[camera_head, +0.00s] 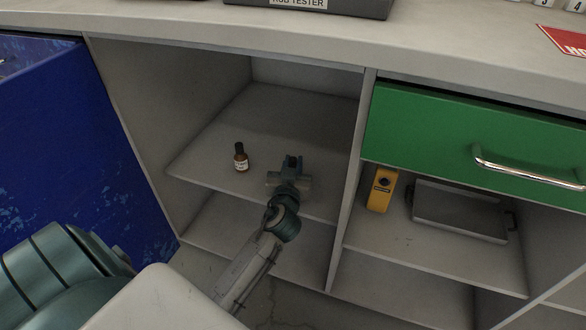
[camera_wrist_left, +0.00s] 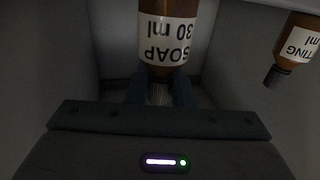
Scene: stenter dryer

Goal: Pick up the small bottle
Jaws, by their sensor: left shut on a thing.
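In the left wrist view, a brown bottle (camera_wrist_left: 168,38) with a white label reading "SOAP 30 ml" appears upside down in the picture. My left gripper (camera_wrist_left: 160,92) is shut on its neck end, between the two fingers. In the head view my left gripper (camera_head: 291,164) is inside the open cabinet bay, above the upper shelf, and the held bottle is hidden by it. A second small brown bottle (camera_head: 241,159) with a black cap stands upright on the shelf to the left of the gripper. It also shows at the right in the left wrist view (camera_wrist_left: 300,42), label partly cut off. My right gripper is out of view.
The shelf (camera_head: 210,150) is otherwise bare. A divider (camera_head: 350,180) stands right of the gripper. Beyond it are a yellow device (camera_head: 381,190) and a grey tray (camera_head: 460,228), below a green drawer (camera_head: 480,135). A blue door (camera_head: 70,140) stands at the left.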

